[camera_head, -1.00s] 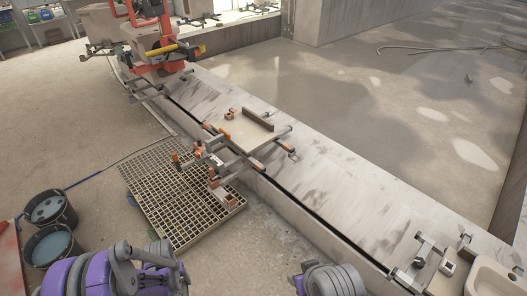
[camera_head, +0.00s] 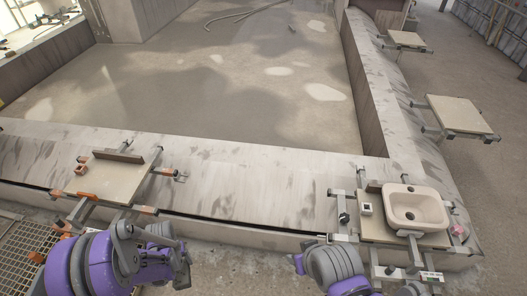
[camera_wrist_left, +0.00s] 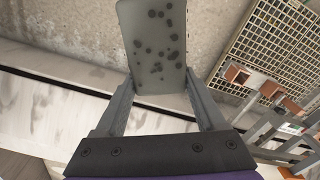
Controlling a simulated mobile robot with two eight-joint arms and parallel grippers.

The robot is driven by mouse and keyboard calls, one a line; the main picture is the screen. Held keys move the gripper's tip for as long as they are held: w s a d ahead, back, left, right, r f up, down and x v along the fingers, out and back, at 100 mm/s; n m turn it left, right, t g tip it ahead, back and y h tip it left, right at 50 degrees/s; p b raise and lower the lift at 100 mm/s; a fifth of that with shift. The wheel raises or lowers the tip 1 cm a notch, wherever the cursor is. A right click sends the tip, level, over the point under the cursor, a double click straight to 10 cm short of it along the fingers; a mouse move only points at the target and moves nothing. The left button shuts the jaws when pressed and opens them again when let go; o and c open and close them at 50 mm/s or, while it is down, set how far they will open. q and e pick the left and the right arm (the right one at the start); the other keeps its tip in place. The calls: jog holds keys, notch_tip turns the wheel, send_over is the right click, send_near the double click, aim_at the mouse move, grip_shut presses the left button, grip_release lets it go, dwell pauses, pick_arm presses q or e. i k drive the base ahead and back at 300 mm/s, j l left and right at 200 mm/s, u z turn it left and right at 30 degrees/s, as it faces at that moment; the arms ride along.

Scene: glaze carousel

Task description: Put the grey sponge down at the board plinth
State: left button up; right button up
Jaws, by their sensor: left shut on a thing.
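The grey sponge (camera_wrist_left: 153,45), a slab with dark spots, is held between the two fingers of my left gripper (camera_wrist_left: 160,88) in the left wrist view, over the floor beside the pale ledge. The gripper is shut on it. In the head view only my purple left arm shows at the lower left; the sponge and fingers cannot be made out there. My right arm shows at the bottom centre, its gripper out of sight. A pale board (camera_head: 112,182) on clamps lies on the ledge at the left. I cannot tell which support is the board plinth.
A pink basin (camera_head: 418,208) sits on a clamped board at the right end of the ledge (camera_head: 250,185). Two more boards (camera_head: 458,113) stick out at the right. A floor grating (camera_wrist_left: 275,45) lies beside the ledge. The middle ledge is mostly clear.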

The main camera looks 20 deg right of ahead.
aim_at(282, 160)
jog(key=i+z, duration=0.2)
jog(key=z, duration=0.25)
jog(key=i+z, duration=0.2)
jog(key=z, duration=0.25)
jog(key=i+j+z, duration=0.15)
jog(key=z, duration=0.3)
jog(key=i+j+z, duration=0.2)
jog(key=i+z, duration=0.2)
jog(key=i+j+z, duration=0.25)
jog(key=z, duration=0.15)
